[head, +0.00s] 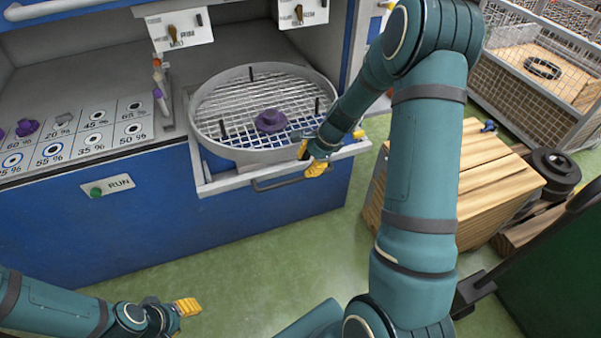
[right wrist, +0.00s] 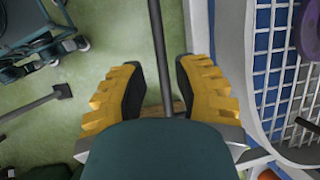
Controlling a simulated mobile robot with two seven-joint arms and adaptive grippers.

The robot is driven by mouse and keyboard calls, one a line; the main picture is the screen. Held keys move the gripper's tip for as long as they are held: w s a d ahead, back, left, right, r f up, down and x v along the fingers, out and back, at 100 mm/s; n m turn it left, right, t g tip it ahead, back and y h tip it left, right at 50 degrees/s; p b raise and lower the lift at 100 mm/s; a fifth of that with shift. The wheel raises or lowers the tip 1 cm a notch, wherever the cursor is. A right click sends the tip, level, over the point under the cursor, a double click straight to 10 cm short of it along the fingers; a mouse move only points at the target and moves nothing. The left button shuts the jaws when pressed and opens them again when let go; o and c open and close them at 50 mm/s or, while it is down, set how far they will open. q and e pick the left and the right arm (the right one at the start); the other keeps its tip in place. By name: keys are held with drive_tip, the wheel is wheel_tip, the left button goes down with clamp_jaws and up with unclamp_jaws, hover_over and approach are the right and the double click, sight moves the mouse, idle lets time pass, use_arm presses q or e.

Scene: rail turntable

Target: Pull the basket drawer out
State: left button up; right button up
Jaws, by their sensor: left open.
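The basket drawer (head: 208,187) has a grey front and holds a round mesh basket (head: 208,133). It stands out from the front of the blue machine. A thin dark bar handle (head: 277,184) runs along its front. My right gripper (head: 309,162) is at the right end of the handle. In the right wrist view the yellow fingers (right wrist: 160,90) are apart, with the handle bar (right wrist: 159,50) between them and gaps at both sides. My left gripper (head: 187,308) is low at the left, open, over the floor and away from the drawer.
A purple part (head: 270,121) lies in the basket. Labelled percent plates and a green RUN button (head: 96,192) are to the left. A wooden crate (head: 470,185) stands right of the machine, with a mesh cage (head: 520,85) behind. The green floor before the drawer is clear.

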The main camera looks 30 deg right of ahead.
drive_tip(key=v, duration=0.4)
drive_tip(key=shift+s+d+r, duration=0.1)
drive_tip(key=shift+d+r, duration=0.05)
drive_tip(key=shift+r, duration=0.2)
drive_tip(key=s+a+f+n+g, duration=0.2)
drive_tip(key=s+a+f+n, duration=0.2)
drive_tip(key=a+f+n, duration=0.6)
drive_tip(key=s+a+f+n, duration=0.3)
drive_tip(key=s+a+n, duration=0.1)
drive_tip(key=a, duration=0.4)
drive_tip(key=s+a+f+n, duration=0.2)
drive_tip(key=s+a+n, duration=0.2)
drive_tip(key=a, duration=0.5)
drive_tip(key=shift+s+f+t, duration=0.3)
drive_tip(key=shift+s+f, duration=0.1)
drive_tip(key=shift+s, duration=0.45)
